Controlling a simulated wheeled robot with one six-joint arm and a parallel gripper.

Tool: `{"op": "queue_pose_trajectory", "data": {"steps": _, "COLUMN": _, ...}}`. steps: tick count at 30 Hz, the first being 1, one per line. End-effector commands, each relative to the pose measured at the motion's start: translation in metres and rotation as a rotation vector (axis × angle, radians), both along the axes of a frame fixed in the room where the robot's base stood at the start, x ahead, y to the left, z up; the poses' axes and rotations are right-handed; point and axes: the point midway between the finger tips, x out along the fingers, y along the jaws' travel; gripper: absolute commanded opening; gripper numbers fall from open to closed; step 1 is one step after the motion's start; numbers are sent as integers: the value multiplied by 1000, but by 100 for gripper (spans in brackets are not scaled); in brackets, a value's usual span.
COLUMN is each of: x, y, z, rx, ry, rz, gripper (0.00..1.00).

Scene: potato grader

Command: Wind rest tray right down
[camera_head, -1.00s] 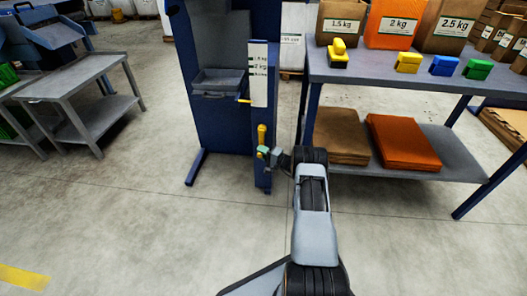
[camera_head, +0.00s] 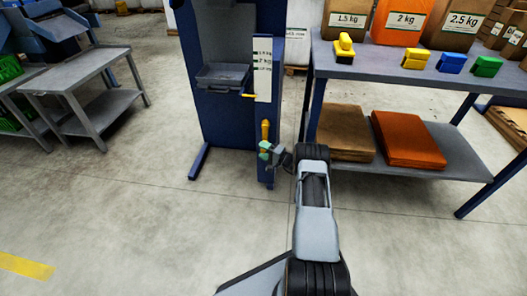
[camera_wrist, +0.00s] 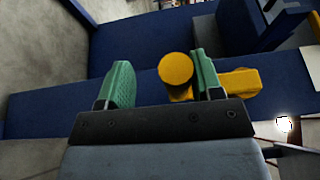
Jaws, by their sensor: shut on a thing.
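The grey rest tray (camera_head: 223,77) is on the front of the blue machine column in the head view. A yellow pointer (camera_head: 249,95) sits beside it, against the lower part of the white scale plate (camera_head: 263,70). The yellow crank (camera_head: 265,129) is low on the blue post under the scale. My gripper (camera_head: 265,152) is at the crank. In the wrist view, the round end of the yellow crank handle (camera_wrist: 176,69) is between the green fingers of my gripper (camera_wrist: 162,80), close to the right finger. A yellow bar (camera_wrist: 242,82) shows behind that finger.
A blue-grey table (camera_head: 390,67) with labelled bags and coloured blocks stands to the right. Its lower shelf holds brown and orange stacks. A grey table (camera_head: 75,75) stands at the left. The floor (camera_head: 150,215) at front left is clear.

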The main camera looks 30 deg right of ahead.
Motion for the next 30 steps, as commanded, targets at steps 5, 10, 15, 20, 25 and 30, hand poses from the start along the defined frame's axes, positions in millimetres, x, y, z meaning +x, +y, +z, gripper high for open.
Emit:
{"op": "queue_pose_trajectory", "data": {"steps": 5, "x": -1, "y": -1, "z": -4, "rx": 2, "ry": 8, "rz": -4, "gripper": 53}}
{"op": "queue_pose_trajectory", "data": {"steps": 10, "x": -1, "y": 0, "z": -3, "rx": 1, "ry": 7, "rz": -3, "gripper": 53}}
{"op": "queue_pose_trajectory", "data": {"steps": 15, "x": -10, "y": -7, "z": -2, "rx": 2, "ry": 8, "rz": -6, "gripper": 53}}
{"op": "queue_pose_trajectory", "data": {"steps": 20, "x": -34, "y": -24, "z": -1, "rx": 4, "ry": 10, "rz": -11, "gripper": 53}}
{"op": "queue_pose_trajectory", "data": {"steps": 25, "x": -64, "y": -43, "z": 0, "rx": 3, "ry": 6, "rz": -8, "gripper": 53}}
{"op": "queue_pose_trajectory", "data": {"steps": 30, "x": -89, "y": -58, "z": -1, "rx": 2, "ry": 3, "rz": -4, "gripper": 53}}
